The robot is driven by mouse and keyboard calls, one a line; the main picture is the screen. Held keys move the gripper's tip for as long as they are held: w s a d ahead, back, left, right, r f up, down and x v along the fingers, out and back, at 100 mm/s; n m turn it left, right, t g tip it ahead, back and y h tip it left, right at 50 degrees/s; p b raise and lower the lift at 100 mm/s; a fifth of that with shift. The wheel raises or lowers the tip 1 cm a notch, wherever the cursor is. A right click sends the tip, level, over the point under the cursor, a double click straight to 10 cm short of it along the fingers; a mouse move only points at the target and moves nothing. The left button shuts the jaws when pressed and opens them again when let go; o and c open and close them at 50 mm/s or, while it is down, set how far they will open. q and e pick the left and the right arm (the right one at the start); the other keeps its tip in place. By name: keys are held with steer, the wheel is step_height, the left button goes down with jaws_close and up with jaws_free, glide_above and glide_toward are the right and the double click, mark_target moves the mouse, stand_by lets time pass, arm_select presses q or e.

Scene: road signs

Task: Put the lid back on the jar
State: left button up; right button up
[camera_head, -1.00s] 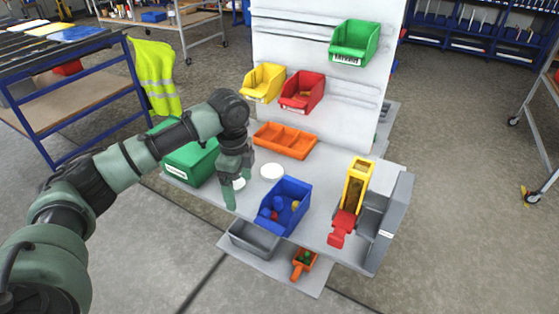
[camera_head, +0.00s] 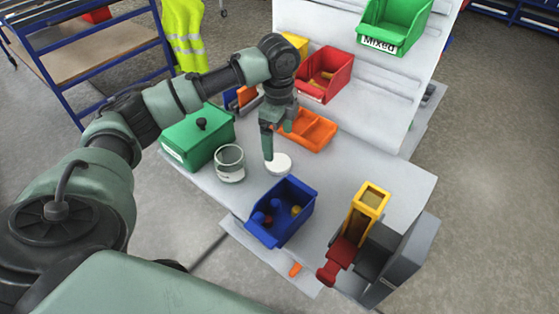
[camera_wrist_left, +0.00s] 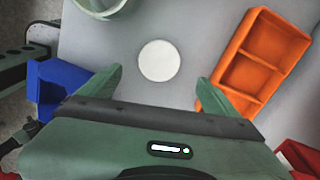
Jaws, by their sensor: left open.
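The jar (camera_head: 229,164) is a round, open-topped container with a pale label, standing on the grey worktop beside the green box. Part of its rim (camera_wrist_left: 103,5) shows at the top edge of the left wrist view. The lid (camera_head: 278,164) is a white disc lying flat on the worktop, to the right of the jar. In the left wrist view the lid (camera_wrist_left: 159,60) lies ahead of the fingers, about midway between them. My left gripper (camera_head: 275,147) is open and empty, pointing down above the lid. My right gripper is not in view.
A blue bin (camera_head: 281,211) with small parts stands in front of the lid. An orange divided tray (camera_head: 309,131) lies behind it, and a green box (camera_head: 198,138) stands at left. A yellow and red dispenser (camera_head: 354,226) stands at right. Clear worktop lies around the lid.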

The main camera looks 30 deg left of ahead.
mark_target(277, 162)
arm_select(q)
steer(key=shift+w+f, duration=0.1)
steer(key=shift+f, duration=1.25)
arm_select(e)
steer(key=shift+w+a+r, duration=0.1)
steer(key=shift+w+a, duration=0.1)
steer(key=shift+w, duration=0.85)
arm_select(q)
steer(key=shift+f, duration=0.35)
steer(key=f, duration=0.4)
steer(key=shift+s+a+f+p, duration=0.2)
steer(key=shift+f+p, duration=0.05)
steer(key=shift+p, duration=0.15)
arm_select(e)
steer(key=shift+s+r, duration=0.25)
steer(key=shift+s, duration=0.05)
arm_select(q)
steer(key=c, duration=1.4)
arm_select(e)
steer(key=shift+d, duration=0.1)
